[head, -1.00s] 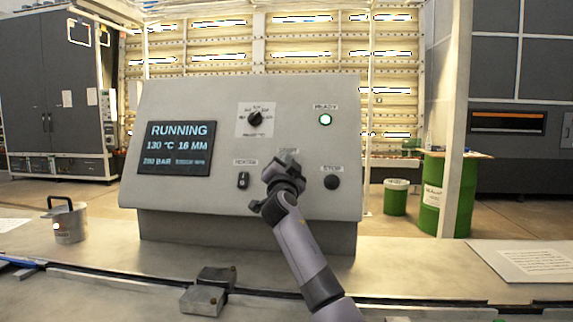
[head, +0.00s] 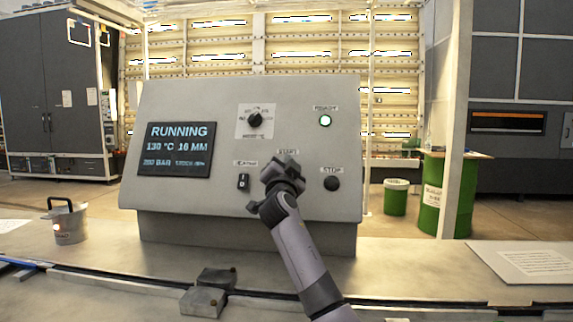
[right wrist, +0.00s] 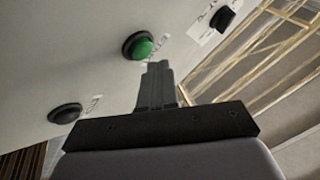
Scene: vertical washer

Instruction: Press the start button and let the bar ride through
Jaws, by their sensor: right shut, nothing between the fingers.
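The sloped grey control panel (head: 210,100) stands on the bench, and its screen (head: 180,150) reads RUNNING. My right gripper (head: 287,160) is shut and empty in front of the panel, at the START label. It hides the start button in the head view. In the right wrist view, the green start button (right wrist: 141,45) shows just beyond the shut fingertips (right wrist: 157,68); touching cannot be told. The black stop button (head: 331,183) is right of the gripper and shows at lower left in the right wrist view (right wrist: 66,113). No bar can be made out. My left gripper is out of view.
The ready lamp (head: 325,120) glows green. A black dial (head: 255,119) and a small switch (head: 243,181) are on the panel. Metal blocks (head: 204,302) sit by the bench slot. A metal mug (head: 70,224) stands left; a paper sheet (head: 530,262) lies right.

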